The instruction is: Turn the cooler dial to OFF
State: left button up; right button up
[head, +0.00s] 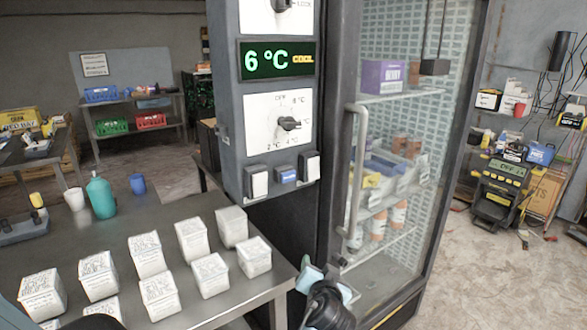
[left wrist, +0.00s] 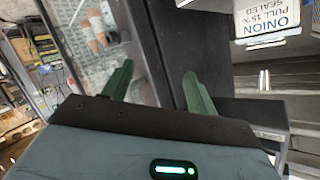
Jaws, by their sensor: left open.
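The cooler dial (head: 288,124) is a dark knob on a white plate with temperature marks. Its pointer side faces right, away from the OFF mark at the upper left. The display (head: 277,60) above it reads 6 °C COOL in lit letters. My left gripper (head: 328,284) is low in front of the cooler's glass door, well below the dial and not touching it. In the left wrist view its two green fingers (left wrist: 158,85) are apart with nothing between them. The dial does not show in that view. My right gripper is not in view.
A second knob (head: 282,5) sits above the display, cut off by the frame. Several buttons (head: 286,176) lie below the dial. A vertical door handle (head: 354,180) stands to the right. A metal table (head: 190,305) with several white labelled cartons stands left of my gripper.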

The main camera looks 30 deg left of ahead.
pick_arm(q)
jog(key=w+a+r+n+g+y, duration=0.1)
jog(key=w+r+n+y, duration=0.15)
jog(key=r, duration=0.65)
jog(key=w+a+r+n+y, duration=0.1)
jog(key=r+n+y, duration=0.15)
jog(key=r, duration=0.65)
jog(key=n+g+y, duration=0.4)
jog(key=n, duration=0.2)
send_near(295, 124)
jog(key=x, duration=0.3)
jog(key=shift+w+a+f, duration=0.1)
jog(key=shift+w+a, duration=0.15)
jog(key=shift+a, duration=0.25)
jog(key=x, duration=0.5)
jog(key=shift+w+a+p, duration=0.1)
jog(key=shift+a+p, duration=0.2)
jog(key=shift+a, duration=0.05)
jog(key=shift+w+a+f, duration=0.1)
jog(key=shift+w+a, duration=0.25)
jog(key=shift+a, duration=0.25)
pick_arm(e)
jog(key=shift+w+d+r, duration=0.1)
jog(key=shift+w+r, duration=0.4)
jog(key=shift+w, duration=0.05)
pick_arm(q)
jog(key=shift+c, duration=0.5)
